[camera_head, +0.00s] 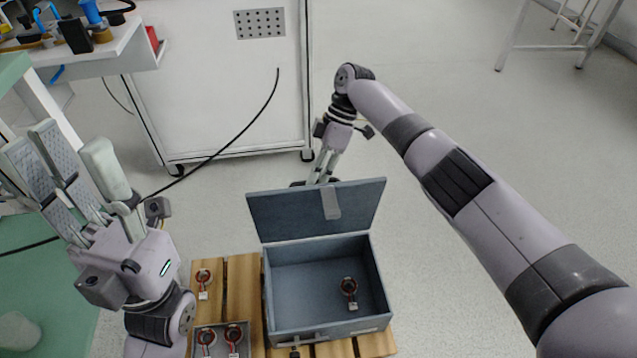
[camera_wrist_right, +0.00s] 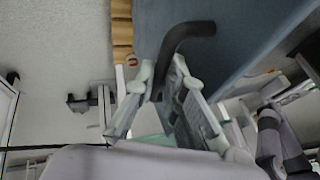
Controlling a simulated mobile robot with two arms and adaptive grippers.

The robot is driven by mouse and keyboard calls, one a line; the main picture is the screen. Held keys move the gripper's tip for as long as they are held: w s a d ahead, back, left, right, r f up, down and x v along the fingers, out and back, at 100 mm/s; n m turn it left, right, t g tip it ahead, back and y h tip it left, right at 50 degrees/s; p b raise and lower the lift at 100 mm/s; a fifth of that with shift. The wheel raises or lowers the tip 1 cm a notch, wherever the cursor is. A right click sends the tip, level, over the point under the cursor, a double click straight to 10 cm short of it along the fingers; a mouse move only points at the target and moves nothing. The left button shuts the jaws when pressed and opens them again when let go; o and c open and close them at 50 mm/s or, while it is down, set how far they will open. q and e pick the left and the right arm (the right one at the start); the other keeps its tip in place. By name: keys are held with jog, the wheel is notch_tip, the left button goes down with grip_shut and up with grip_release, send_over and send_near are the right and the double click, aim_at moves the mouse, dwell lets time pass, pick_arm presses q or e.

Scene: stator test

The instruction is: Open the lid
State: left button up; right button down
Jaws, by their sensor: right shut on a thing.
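The blue-grey box (camera_head: 278,300) stands on a slatted wooden surface, its lid (camera_head: 285,212) raised and leaning slightly back at the far side. A stator (camera_head: 349,287) with wires lies inside the box. My right gripper (camera_head: 322,172) is behind the lid, its tips partly hidden by it. In the right wrist view, its fingers (camera_wrist_right: 162,88) are shut on a dark curved handle (camera_wrist_right: 178,42) fixed to the lid's blue outer face (camera_wrist_right: 255,35). My left gripper (camera_head: 75,165) is at the left, apart from the box, with its fingers spread and empty.
The wooden slats (camera_head: 243,285) hold another stator (camera_head: 203,278) and a small tray (camera_head: 221,327) with two stators, left of the box. A white cabinet (camera_head: 215,90) with a hanging black cable stands behind.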

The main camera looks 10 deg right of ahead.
jog(key=shift+w+d+f, duration=0.1)
jog(key=shift+d+f, duration=0.15)
jog(key=shift+f, duration=0.25)
jog(key=c, duration=1.9)
grip_release()
jog(key=shift+c, duration=0.2)
jog(key=shift+o, duration=1.4)
jog(key=shift+w+a+r, duration=0.1)
jog(key=shift+r, duration=0.2)
jog(key=v, duration=0.7)
jog(key=shift+w, duration=0.2)
